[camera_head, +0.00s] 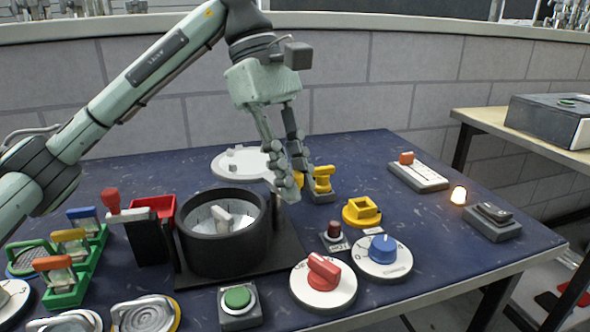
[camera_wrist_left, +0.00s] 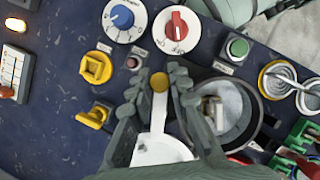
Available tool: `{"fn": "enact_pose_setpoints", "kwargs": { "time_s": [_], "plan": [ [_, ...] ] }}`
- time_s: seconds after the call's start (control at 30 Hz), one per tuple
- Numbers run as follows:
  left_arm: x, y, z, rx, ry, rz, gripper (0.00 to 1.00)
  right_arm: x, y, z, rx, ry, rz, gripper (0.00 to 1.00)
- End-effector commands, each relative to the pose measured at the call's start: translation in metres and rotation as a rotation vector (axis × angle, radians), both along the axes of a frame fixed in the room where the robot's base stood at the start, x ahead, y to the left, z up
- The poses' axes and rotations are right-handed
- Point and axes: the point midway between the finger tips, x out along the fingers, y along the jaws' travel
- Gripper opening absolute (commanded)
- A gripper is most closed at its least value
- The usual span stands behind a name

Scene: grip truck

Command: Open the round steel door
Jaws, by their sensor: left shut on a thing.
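The round steel door (camera_head: 238,164) is a pale disc lying swung out behind the black round housing (camera_head: 222,262). The housing's mouth is uncovered, and a light handle-like piece shows inside it. In the left wrist view the door (camera_wrist_left: 160,151) has a narrow pale arm with a yellow-brown round knob (camera_wrist_left: 159,82) at its end. My left gripper (camera_head: 290,186) reaches down at the door's right edge. Its fingers (camera_wrist_left: 160,88) stand on both sides of the arm near the knob, shut on the door's handle. My right gripper is not in view.
A red dial (camera_head: 322,283), a blue dial (camera_head: 383,257) and a green button (camera_head: 238,298) stand in front. Yellow pieces (camera_head: 362,211) stand right of my gripper. Colored-handle clamps (camera_head: 67,285) crowd the left. Bare blue tabletop (camera_head: 353,150) lies at the back right.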

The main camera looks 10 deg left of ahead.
Motion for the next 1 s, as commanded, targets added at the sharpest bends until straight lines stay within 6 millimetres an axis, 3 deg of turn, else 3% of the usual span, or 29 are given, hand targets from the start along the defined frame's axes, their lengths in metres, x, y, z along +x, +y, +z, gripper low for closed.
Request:
{"fn": "enact_pose_setpoints", "kwargs": {
  "time_s": [0.3, 0.77, 0.8, 0.97, 1.0],
  "plan": [
    [-0.0028, 0.0032, 0.0009, -0.001, -0.003, -0.095, 0.0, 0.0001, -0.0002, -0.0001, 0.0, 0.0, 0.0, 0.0],
    [-0.0031, 0.0038, 0.001, 0.0, -0.004, -0.109, 0.0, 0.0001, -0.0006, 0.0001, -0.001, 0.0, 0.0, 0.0],
    [-0.0031, 0.0039, 0.001, 0.001, -0.005, -0.109, 0.19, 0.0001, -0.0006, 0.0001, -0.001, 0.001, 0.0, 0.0],
    [-0.0032, 0.0038, 0.0007, 0.001, -0.003, -0.108, 0.39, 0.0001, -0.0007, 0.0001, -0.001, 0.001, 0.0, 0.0],
    [-0.0032, 0.0038, 0.0006, 0.001, -0.003, -0.108, 0.39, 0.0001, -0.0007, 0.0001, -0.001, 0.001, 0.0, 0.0]
  ]
}}
